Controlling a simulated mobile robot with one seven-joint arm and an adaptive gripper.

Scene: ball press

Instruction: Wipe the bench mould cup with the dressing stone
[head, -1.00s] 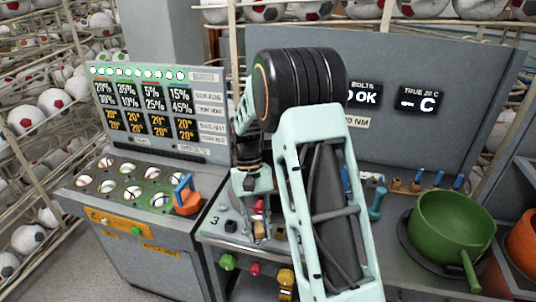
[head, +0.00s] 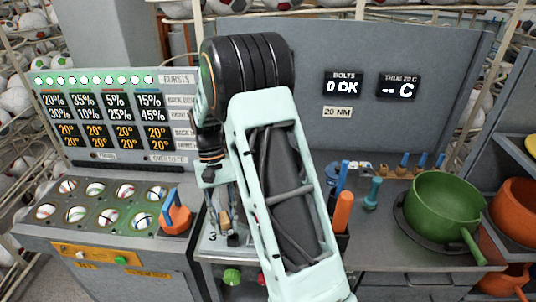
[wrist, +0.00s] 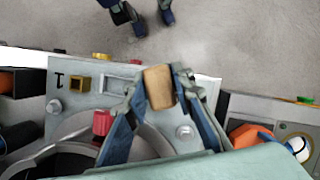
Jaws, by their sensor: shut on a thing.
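My gripper (wrist: 158,92) is shut on a tan block (wrist: 158,87), which looks like the dressing stone; it shows between both fingertips in the wrist view. In the head view my gripper (head: 222,222) and the tan block (head: 224,216) are low over the bench near the "3" mark, partly hidden by my arm. In the wrist view a grey round metal ring (wrist: 65,150) lies at the lower left, below the stone. I cannot tell whether it is the mould cup, as my gripper covers part of it.
An orange holder with a blue handle (head: 176,216) stands left of my gripper. A green pan (head: 445,215) and an orange pot (head: 515,205) are at the right. An orange-handled tool (head: 342,210) stands right of my arm.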

